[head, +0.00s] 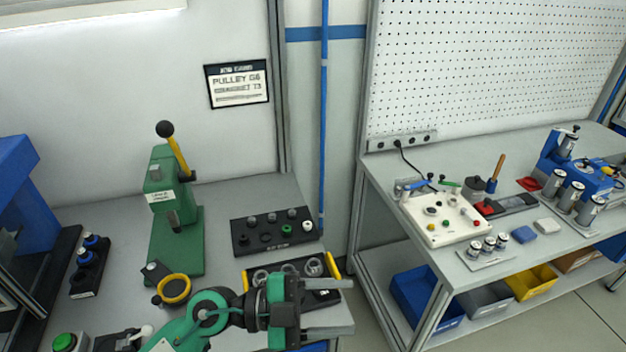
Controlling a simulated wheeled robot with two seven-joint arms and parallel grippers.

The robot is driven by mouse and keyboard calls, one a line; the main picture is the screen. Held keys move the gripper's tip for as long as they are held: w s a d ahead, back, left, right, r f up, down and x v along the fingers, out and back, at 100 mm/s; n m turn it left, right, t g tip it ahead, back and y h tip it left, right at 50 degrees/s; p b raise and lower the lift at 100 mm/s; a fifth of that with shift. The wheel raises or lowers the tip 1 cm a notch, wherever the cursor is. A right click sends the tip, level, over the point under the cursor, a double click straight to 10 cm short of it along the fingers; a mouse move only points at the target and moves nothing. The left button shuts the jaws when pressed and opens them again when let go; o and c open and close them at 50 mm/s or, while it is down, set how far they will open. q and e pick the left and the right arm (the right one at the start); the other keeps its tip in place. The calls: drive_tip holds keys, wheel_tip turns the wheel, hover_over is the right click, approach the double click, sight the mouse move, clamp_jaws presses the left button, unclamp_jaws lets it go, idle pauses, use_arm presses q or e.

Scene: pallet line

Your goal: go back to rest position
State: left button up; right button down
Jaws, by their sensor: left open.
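My left gripper (328,308) reaches in from the bottom of the head view, with its green and black wrist near the front right corner of the left bench. Its two grey fingers point right, apart from each other, with nothing between them. It hangs in front of a black tray with yellow handles (290,268) that holds several metal rings. The gripper hides part of the tray's front. My right gripper does not show.
A green press (168,225) stands on the left bench (262,202). A black block with several knobs (272,232) lies behind the tray. A second bench (370,178) on the right carries a white panel (440,218), metal cylinders and tools. A floor gap separates the benches.

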use_arm(q)
drive_tip(key=w+a+r+n+t+y, duration=0.35)
drive_tip(key=a+n+t, duration=0.25)
drive_tip(key=n+t, duration=0.25)
drive_tip(key=w+a+r+n+t+y, duration=0.25)
drive_tip(key=w+a+n+t, duration=0.25)
drive_tip(key=n+t, duration=0.4)
drive_tip(key=s+a+f+n+g+y, duration=0.1)
drive_tip(key=a+f+n+g+y, duration=0.2)
drive_tip(key=a+f+n+y, duration=0.8)
drive_tip(key=s+a+f+m+g+y, duration=0.1)
drive_tip(key=s+a+f+m+g, duration=0.1)
drive_tip(key=s+f+g, duration=0.55)
drive_tip(key=s+a+f+m+g, duration=0.2)
drive_tip(key=s+f+g, duration=0.2)
drive_tip(key=s+f, duration=0.65)
wheel_tip(320, 180, down, 31)
drive_tip(key=s+g, duration=0.1)
drive_tip(key=s+a+f, duration=0.2)
drive_tip(key=s+f, duration=0.7)
drive_tip(key=f, duration=0.1)
drive_tip(key=s+a+f+g, duration=0.1)
drive_tip(key=s+f, duration=0.8)
drive_tip(key=s, duration=0.1)
drive_tip(key=shift+s+a+f+m, duration=0.2)
drive_tip(key=shift+a+f+m, duration=0.15)
